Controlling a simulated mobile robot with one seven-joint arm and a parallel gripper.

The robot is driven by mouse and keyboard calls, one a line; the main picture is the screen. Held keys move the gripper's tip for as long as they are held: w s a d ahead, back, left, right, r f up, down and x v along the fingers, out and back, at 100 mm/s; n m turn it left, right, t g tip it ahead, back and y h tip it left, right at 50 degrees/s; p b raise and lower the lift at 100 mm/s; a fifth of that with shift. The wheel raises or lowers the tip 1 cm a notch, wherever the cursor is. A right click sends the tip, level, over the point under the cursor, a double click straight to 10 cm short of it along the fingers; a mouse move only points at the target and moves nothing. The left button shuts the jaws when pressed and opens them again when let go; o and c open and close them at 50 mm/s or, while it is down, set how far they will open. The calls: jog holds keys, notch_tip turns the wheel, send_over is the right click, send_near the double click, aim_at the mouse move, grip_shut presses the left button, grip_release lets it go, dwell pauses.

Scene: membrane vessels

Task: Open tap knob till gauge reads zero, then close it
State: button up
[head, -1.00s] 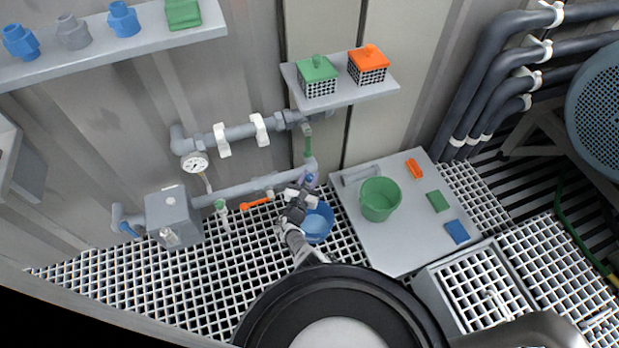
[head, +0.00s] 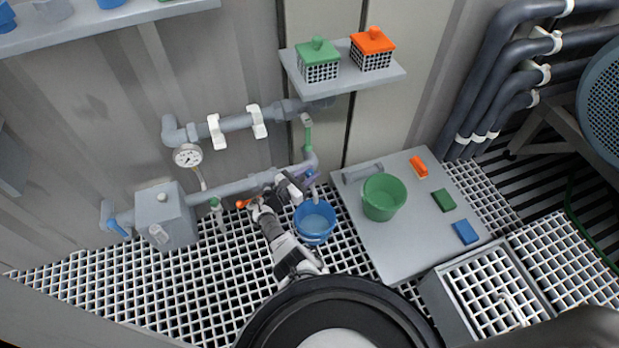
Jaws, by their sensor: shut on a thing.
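The round white gauge (head: 187,156) hangs below the left end of the upper pipe. Its needle is too small to read. Whether water runs from the tap cannot be told.
An orange lever (head: 242,204) on the lower pipe is partly hidden by my arm. A green valve handle (head: 308,138) is above the tap. A green bucket (head: 383,198) stands on a grey platform (head: 375,249) at right. A grey box (head: 165,215) is at left.

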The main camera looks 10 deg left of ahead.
jog(key=shift+h, duration=0.3)
jog(key=o, duration=1)
jog(key=v, duration=0.7)
jog(key=p+v, duration=0.1)
jog(key=v, duration=0.5)
jog(key=shift+s+a+r, duration=0.2)
jog(key=shift+s+a, duration=0.1)
jog(key=shift+c, duration=0.2)
